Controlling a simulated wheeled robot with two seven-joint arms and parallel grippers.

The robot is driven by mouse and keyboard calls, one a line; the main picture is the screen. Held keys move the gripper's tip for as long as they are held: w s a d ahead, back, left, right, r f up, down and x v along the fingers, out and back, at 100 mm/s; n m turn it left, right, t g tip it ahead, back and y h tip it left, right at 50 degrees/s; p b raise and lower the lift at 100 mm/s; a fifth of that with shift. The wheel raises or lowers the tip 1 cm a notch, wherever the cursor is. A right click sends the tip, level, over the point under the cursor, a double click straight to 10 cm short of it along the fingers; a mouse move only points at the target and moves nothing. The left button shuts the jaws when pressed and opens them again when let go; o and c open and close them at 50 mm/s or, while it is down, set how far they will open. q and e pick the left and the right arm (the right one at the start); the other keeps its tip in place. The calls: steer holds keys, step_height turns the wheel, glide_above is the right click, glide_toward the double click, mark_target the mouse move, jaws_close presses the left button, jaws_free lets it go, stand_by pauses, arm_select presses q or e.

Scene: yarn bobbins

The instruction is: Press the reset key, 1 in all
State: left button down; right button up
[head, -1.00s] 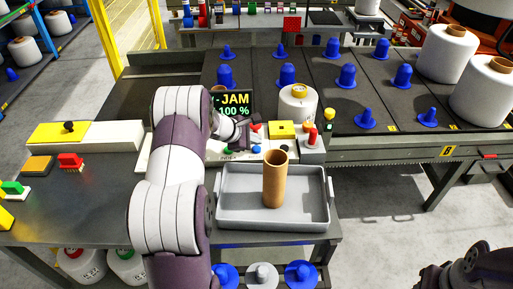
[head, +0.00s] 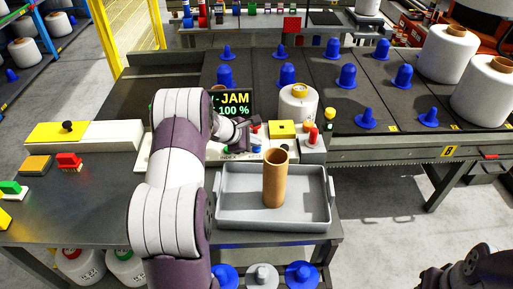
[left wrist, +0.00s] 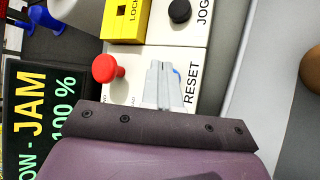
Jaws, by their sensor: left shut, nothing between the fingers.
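The reset key is blue and sits above the RESET label on the white panel. In the head view the blue key (head: 257,150) shows at the panel's near side. My left gripper (left wrist: 164,72) is shut and empty, its tips over the panel in front of the key. I cannot tell whether they touch it. In the head view the left gripper (head: 246,127) is partly hidden by its own wrist. A dark part of my right arm shows at bottom right; its fingers cannot be made out.
A red mushroom button (left wrist: 106,68), a yellow LOCK block (left wrist: 124,22) and a black JOG knob (left wrist: 179,11) surround the key. A JAM display (head: 234,103) stands behind. A grey tray (head: 237,213) with a brown tube (head: 275,180) lies in front.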

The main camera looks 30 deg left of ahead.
mark_target(254, 149)
arm_select(q)
steer(key=shift+f+b, duration=0.4)
stand_by(0.6)
steer(key=shift+r+p, duration=0.65)
steer(key=shift+r, duration=0.25)
steer(key=shift+r+p, duration=1.9)
steer(key=shift+r, duration=0.65)
